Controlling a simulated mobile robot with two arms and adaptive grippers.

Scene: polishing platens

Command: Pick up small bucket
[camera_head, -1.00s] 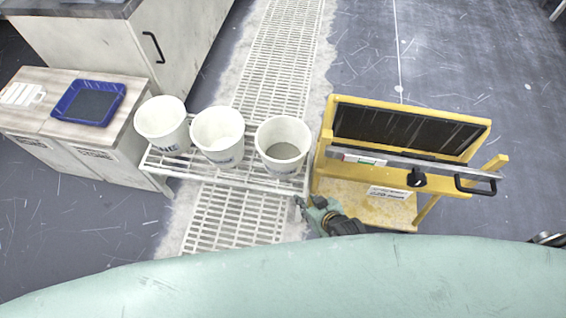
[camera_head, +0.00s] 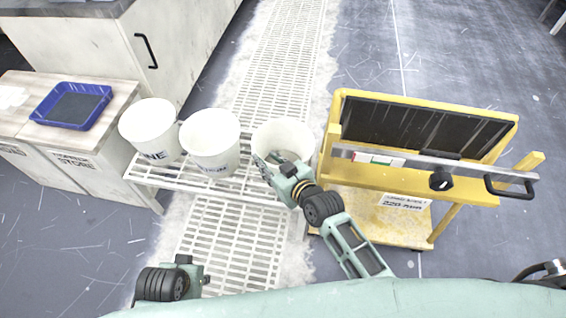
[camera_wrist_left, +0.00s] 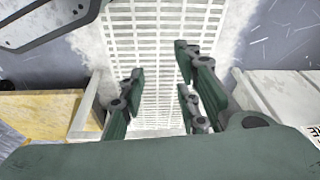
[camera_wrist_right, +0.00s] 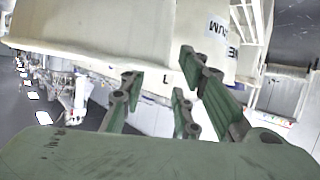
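Three white buckets stand upright in a row on a white wire rack (camera_head: 165,179): a left bucket (camera_head: 150,135), a middle bucket (camera_head: 210,150) and a right bucket (camera_head: 285,133). The right one looks no clearly smaller than the others. My right gripper (camera_head: 268,168) is in front of the right bucket and hides part of its near wall. In the right wrist view my right gripper (camera_wrist_right: 158,78) is open, with white bucket wall (camera_wrist_right: 110,40) just beyond its fingers; whether they touch is unclear. My left gripper (camera_wrist_left: 160,75) is open and empty above the floor grating.
A yellow stand (camera_head: 440,133) with a dark panel and metal bar is close to the right of the rack. A blue tray (camera_head: 42,116) lies on a wooden-topped cabinet (camera_head: 115,118) at left. Floor grating (camera_head: 225,240) runs below, with open floor at upper right.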

